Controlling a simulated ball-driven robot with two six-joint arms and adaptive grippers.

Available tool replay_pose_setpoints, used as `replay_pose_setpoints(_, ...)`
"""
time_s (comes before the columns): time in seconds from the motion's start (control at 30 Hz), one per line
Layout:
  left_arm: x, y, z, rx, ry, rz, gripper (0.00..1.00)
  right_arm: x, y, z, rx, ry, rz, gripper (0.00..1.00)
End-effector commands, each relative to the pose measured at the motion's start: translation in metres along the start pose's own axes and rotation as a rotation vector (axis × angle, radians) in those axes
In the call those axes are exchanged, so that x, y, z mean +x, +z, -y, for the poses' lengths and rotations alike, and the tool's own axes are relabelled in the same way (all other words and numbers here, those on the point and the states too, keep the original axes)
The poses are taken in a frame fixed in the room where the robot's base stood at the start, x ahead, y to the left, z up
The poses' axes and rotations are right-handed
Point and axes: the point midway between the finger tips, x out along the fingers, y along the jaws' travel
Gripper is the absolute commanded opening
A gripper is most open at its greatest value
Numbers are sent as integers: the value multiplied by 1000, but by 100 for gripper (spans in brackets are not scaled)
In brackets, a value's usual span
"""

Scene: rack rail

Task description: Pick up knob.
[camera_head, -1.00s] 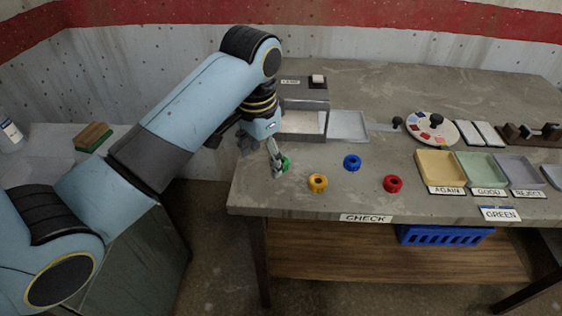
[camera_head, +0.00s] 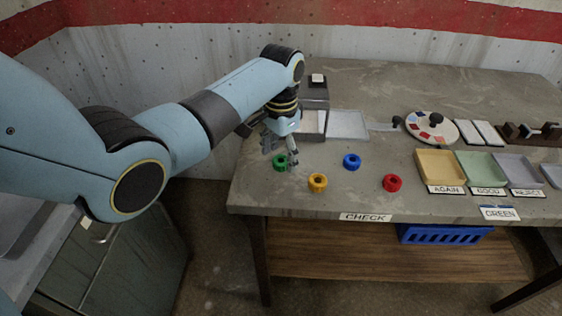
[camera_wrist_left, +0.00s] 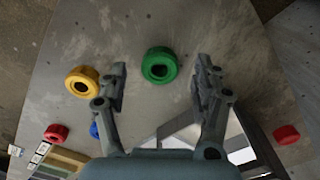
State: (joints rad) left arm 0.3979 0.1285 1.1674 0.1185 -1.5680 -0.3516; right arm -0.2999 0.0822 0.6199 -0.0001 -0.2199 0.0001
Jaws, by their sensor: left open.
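A green ring-shaped knob (camera_head: 280,161) lies on the grey bench near its left end. Yellow (camera_head: 317,183), blue (camera_head: 352,161) and red (camera_head: 392,183) ring knobs lie to its right, apart from each other. My left gripper (camera_head: 281,153) is open, just above and behind the green knob. In the left wrist view the green knob (camera_wrist_left: 160,65) shows between the two spread fingertips, with clear gaps on both sides. The yellow knob (camera_wrist_left: 81,82) shows left of the fingers. My right gripper is not in view.
A grey box and a pale tray (camera_head: 348,125) stand behind the gripper. A disc with coloured patches (camera_head: 422,120) is further right. Yellow (camera_head: 433,153), green and grey trays line the right side. A blue crate (camera_head: 440,234) sits on the shelf below.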

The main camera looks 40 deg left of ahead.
Motion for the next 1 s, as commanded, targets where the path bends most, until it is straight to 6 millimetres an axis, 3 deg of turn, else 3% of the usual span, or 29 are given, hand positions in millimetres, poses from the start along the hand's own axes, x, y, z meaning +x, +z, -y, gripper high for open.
replay_pose_setpoints(0.13, 15, 0, 0, 0, 0, -1, 67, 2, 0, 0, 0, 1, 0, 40)
replay_pose_setpoints(0.37, 16, 0, 0, 0, 0, -2, 67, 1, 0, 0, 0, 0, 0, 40)
replay_pose_setpoints(0.8, 16, 0, 0, 0, -1, -2, 9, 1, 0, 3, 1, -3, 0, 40)
replay_pose_setpoints(1.0, 16, 0, 0, 0, -1, -2, 6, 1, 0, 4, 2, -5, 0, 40)
